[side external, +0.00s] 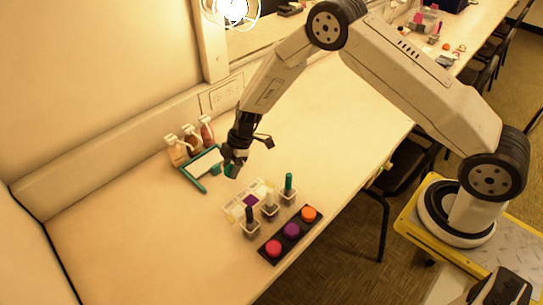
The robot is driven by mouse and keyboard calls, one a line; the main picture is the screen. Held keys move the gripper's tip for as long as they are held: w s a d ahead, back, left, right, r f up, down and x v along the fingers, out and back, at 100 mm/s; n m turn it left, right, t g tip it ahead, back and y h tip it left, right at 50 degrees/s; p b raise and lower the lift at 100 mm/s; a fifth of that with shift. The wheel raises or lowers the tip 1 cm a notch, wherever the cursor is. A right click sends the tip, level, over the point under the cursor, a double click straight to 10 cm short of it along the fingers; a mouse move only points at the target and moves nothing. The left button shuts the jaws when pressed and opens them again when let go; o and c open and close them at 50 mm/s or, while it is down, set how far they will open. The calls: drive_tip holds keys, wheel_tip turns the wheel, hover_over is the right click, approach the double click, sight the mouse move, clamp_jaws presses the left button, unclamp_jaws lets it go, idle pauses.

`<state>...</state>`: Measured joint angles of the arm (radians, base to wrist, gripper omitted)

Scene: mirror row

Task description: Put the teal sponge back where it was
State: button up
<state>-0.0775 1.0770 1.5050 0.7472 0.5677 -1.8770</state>
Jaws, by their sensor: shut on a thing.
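My gripper (234,162) is over the table, just right of a white tray with a teal rim (201,187). It is shut on the teal sponge (229,171), a small teal piece at its fingertips. The fingers hide part of the sponge. I cannot tell whether the sponge touches the table or the tray rim.
Several bottles (191,139) stand behind the tray by the wall. In front are a pale palette (237,202), clear holders with a dark, a pale and a teal-topped stick (289,184), and a black strip (269,252) with red, purple and orange discs. The table's left is clear.

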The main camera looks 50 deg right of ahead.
sight(231, 182)
drive_tip(key=shift+w+f, duration=0.15)
drive_tip(key=shift+f, duration=0.1)
drive_tip(key=shift+w+f, duration=0.1)
drive_tip(key=shift+f, duration=0.1)
drive_tip(key=shift+w+f, duration=0.1)
drive_tip(key=shift+f, duration=1.45)
drive_tip(key=o, duration=1.1)
drive_tip(key=shift+f, duration=0.1)
drive_tip(key=v, duration=1.2)
